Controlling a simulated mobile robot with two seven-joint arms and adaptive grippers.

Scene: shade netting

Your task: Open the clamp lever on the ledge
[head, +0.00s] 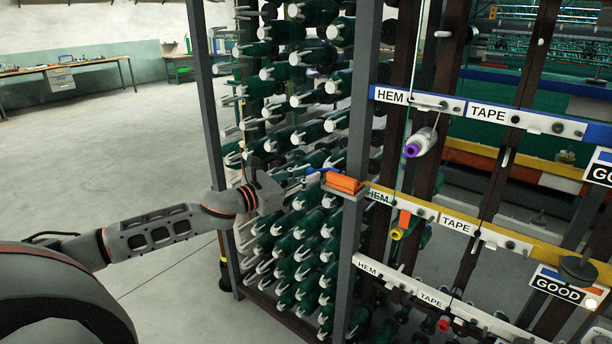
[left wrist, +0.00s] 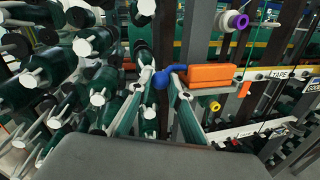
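The clamp is an orange block (head: 345,183) with a blue lever (head: 318,171) on its left side. It sits on a small ledge (head: 343,194) fixed to the grey upright post. In the left wrist view the orange block (left wrist: 210,75) is right of centre, and the blue lever (left wrist: 163,78) bends down at its left end. My left gripper (head: 296,184) reaches in from the left at the lever. In the left wrist view its fingers (left wrist: 163,80) are apart, with the lever's end between the tips; contact cannot be told. My right gripper is not in view.
A rack of green bobbins with white ends (head: 300,130) stands close behind and beside my left gripper. The grey post (head: 357,120) rises behind the ledge. Label rails (head: 480,112) with cones run to the right. Open floor (head: 110,130) lies left.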

